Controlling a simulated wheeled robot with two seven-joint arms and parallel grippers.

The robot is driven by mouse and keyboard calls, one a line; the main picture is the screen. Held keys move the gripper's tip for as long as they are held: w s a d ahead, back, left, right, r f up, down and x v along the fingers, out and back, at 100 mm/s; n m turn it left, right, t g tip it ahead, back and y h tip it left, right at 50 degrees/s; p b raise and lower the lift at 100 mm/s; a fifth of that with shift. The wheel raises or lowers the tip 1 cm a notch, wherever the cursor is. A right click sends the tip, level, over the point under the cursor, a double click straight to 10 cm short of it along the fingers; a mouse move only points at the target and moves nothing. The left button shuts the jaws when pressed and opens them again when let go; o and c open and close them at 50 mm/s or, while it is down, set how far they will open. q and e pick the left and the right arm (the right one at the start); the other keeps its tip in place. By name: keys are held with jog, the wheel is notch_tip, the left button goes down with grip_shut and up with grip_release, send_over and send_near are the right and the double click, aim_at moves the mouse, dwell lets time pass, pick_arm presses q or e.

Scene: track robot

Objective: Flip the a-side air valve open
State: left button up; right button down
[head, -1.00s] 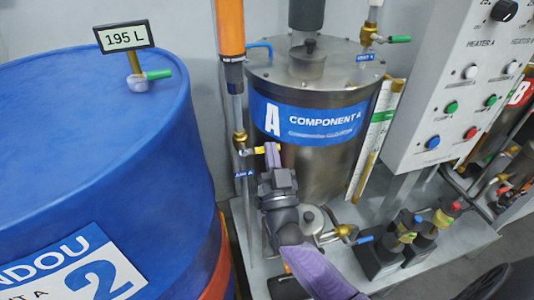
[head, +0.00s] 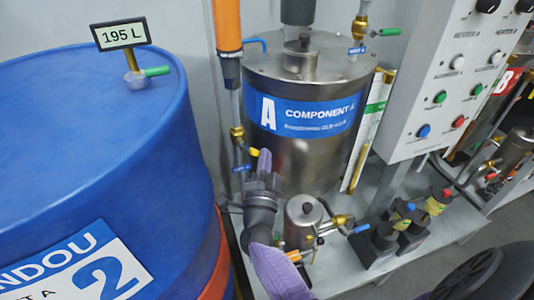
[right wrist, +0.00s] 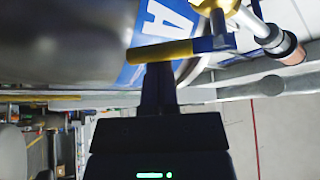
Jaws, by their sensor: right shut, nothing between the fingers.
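The a-side air valve is a brass valve (head: 237,134) on the thin vertical pipe left of the Component A tank (head: 312,160). Its yellow handle (head: 253,152) points right, toward the tank, and tilts slightly down in the head view. My right gripper (head: 264,160) is shut and empty, with its fingertips at the handle's right end. In the right wrist view the yellow handle (right wrist: 160,51) lies across the tips of the shut fingers (right wrist: 157,85); I cannot tell whether they touch. My left gripper is out of view.
A blue drum (head: 90,130) with a 195 L display (head: 121,35) stands at the left. A grey control panel (head: 440,90) is at the right. A small steel canister (head: 303,220) and dark pumps (head: 385,240) stand on the grey base near my right arm.

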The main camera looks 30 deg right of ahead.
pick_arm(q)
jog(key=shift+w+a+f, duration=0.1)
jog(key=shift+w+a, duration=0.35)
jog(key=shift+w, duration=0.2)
pick_arm(e)
jog(key=shift+w+a+f+m+g, duration=0.15)
jog(key=shift+a+f+m+g, duration=0.15)
jog(key=shift+a+f+m, duration=0.25)
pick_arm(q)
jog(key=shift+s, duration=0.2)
pick_arm(e)
jog(key=shift+a, duration=0.1)
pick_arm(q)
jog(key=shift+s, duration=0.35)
